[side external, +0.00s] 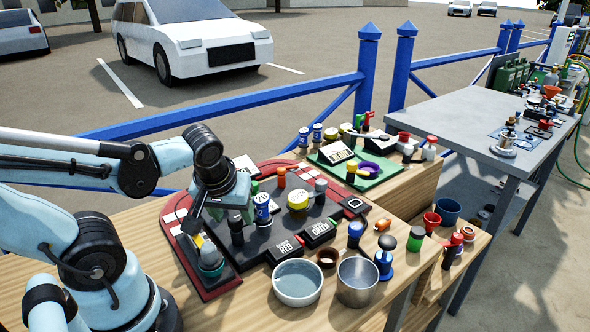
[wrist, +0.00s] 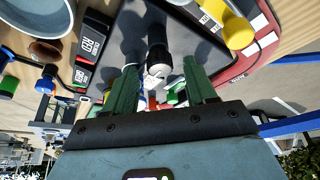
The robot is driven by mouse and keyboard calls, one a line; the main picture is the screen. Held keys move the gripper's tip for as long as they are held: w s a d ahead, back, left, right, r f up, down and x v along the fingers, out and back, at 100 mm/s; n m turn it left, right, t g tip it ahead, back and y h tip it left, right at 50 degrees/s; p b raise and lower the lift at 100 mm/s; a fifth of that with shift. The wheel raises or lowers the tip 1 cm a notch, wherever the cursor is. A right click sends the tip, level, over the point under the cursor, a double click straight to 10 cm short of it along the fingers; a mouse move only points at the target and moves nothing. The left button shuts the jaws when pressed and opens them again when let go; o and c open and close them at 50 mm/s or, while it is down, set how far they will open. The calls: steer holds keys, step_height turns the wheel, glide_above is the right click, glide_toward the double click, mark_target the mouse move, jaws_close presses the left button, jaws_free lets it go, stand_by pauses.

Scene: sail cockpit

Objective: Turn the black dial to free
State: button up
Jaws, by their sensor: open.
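A black cylindrical knob (side external: 236,236), which looks like the black dial, stands upright on the dark board (side external: 268,232). In the wrist view a black knob (wrist: 156,34) with a pale end shows between and beyond my fingertips. I cannot read any "free" mark or tell which way the dial points. My gripper (side external: 236,208) is above the board, close to the black knob, with its fingers pointing down. In the wrist view its two green fingers (wrist: 160,80) are apart with nothing clearly held. The side view does not show whether they touch the knob.
A white bowl (side external: 298,284) and a metal cup (side external: 357,282) stand in front. A green tray (side external: 385,165) lies behind.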

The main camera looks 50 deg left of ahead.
steer(key=shift+a+f, duration=0.15)
steer(key=shift+f, duration=0.25)
steer(key=c, duration=1)
steer(key=shift+c, duration=0.2)
steer(key=shift+m, duration=0.3)
steer(key=m+h, duration=0.1)
steer(key=m, duration=0.1)
steer(key=m+t+h, duration=0.1)
steer(key=m, duration=0.2)
steer(key=shift+a, duration=0.2)
steer(key=m+h, duration=0.2)
steer(key=m, duration=0.4)
steer(key=shift+a, duration=0.1)
steer(key=shift+m, duration=0.3)
